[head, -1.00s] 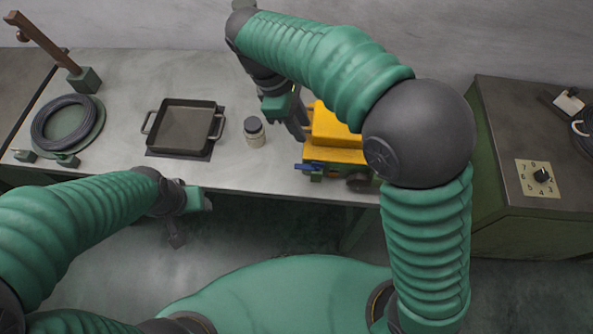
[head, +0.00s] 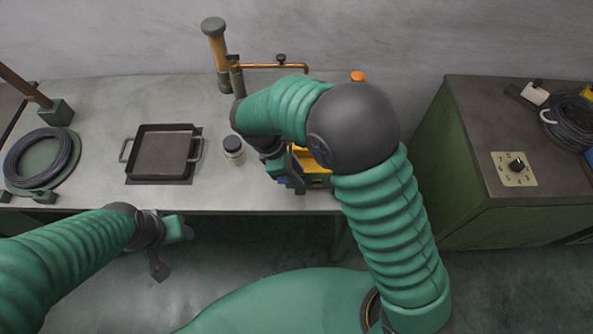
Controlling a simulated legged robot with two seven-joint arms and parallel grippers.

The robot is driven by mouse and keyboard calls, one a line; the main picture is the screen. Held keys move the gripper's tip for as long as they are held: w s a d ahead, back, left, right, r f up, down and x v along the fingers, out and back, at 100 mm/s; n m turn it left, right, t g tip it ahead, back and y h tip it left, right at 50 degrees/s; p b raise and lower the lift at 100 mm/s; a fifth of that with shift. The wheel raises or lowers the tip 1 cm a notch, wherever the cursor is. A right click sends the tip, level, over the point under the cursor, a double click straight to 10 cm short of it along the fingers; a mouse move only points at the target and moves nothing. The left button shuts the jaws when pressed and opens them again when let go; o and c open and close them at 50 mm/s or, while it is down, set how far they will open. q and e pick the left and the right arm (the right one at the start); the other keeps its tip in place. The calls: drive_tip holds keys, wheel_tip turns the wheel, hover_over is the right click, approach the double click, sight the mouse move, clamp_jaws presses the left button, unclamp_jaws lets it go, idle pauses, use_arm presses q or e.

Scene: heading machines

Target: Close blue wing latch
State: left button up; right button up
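The yellow machine (head: 317,180) stands near the front edge of the bench, mostly hidden behind my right arm. A small blue part (head: 283,181), which looks like the blue wing latch, shows at its left front corner; its position is too small and covered to tell. My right gripper (head: 295,183) points down right at this corner, overlapping the blue part; I cannot tell whether it touches it or how far its dark fingers are apart. My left gripper (head: 160,266) hangs in front of the bench, away from the machine, pointing down; its finger gap is not clear.
A lidded jar (head: 233,153) stands just left of my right gripper. A square black pan (head: 163,154) and a cable coil (head: 40,158) lie farther left. A post with a brass arm (head: 272,66) stands behind. A green cabinet (head: 425,185) is at the right.

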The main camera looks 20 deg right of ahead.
drive_tip(key=shift+d, duration=0.2)
drive_tip(key=shift+s+d, duration=0.1)
clamp_jaws()
drive_tip(key=shift+s, duration=0.1)
